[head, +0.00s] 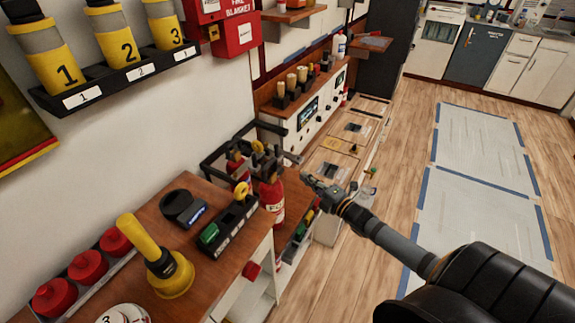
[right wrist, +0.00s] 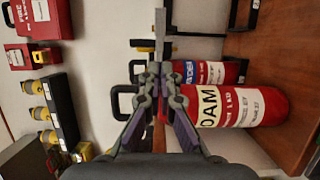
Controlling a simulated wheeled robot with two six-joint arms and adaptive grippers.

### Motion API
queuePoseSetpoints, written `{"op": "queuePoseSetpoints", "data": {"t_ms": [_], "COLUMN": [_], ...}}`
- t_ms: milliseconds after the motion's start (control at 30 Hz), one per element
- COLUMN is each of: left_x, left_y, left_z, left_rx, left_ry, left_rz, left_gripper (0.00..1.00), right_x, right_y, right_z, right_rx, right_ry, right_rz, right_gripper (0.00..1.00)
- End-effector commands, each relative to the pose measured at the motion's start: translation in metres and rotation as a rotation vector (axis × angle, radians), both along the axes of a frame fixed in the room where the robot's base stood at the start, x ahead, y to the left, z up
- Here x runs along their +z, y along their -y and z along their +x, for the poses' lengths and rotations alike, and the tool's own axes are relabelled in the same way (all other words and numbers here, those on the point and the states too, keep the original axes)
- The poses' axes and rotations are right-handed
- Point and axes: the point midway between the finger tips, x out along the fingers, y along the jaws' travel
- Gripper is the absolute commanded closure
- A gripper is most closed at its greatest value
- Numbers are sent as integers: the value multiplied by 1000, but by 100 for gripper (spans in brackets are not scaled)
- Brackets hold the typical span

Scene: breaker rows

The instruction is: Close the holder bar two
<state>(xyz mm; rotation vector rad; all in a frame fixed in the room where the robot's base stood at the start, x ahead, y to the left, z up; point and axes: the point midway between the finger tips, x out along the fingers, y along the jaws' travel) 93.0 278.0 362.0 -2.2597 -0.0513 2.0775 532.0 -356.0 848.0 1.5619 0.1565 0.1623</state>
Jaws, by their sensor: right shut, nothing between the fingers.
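Two red fire extinguishers stand in a black holder by the wall. The nearer one (head: 272,200) is larger in the head view; the other (head: 238,168) is behind it to the left. Black holder bars (head: 262,126) stick out around their tops; I cannot read which is number two. In the right wrist view the extinguisher marked FOAM (right wrist: 240,106) and a second one (right wrist: 208,72) lie sideways in the picture, right of my fingers. My right gripper (head: 308,180) is shut and empty, right of the extinguisher tops. Its fingers also show in the right wrist view (right wrist: 154,72).
A wooden cabinet (head: 226,262) at front left carries a yellow plunger-like tool (head: 168,270) and a black tray (head: 230,225). Numbered yellow canisters (head: 115,45) sit on a wall rack. A wooden counter (head: 310,80) runs behind the holder. The floor at right is open.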

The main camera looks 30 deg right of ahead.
Motion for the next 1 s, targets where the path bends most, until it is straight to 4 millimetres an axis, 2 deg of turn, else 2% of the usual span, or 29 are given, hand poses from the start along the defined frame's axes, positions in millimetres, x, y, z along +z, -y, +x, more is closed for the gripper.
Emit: {"op": "queuePoseSetpoints", "data": {"t_ms": [100,300,367,500,733,1000], "left_x": [-24,-36,-27,-19,-9,-10], "left_y": [-1,-1,-1,-1,-1,-1], "left_z": [-5,9,16,24,16,12], "left_rx": [0,-1,-2,-2,-2,-1], "left_ry": [-7,13,24,38,25,18], "left_rz": [2,2,1,1,1,2], "left_gripper": [60,60,60,60,60,60], "right_x": [-6,-4,3,3,3,-1], "right_y": [-4,-8,-8,-11,-16,-18], "right_z": [19,44,50,63,87,93], "right_rx": [-1,-4,-8,-7,-6,-3], "right_ry": [8,5,5,4,2,-2], "right_rz": [1,0,3,4,6,3], "right_gripper": [100,100,100,100,100,100]}}
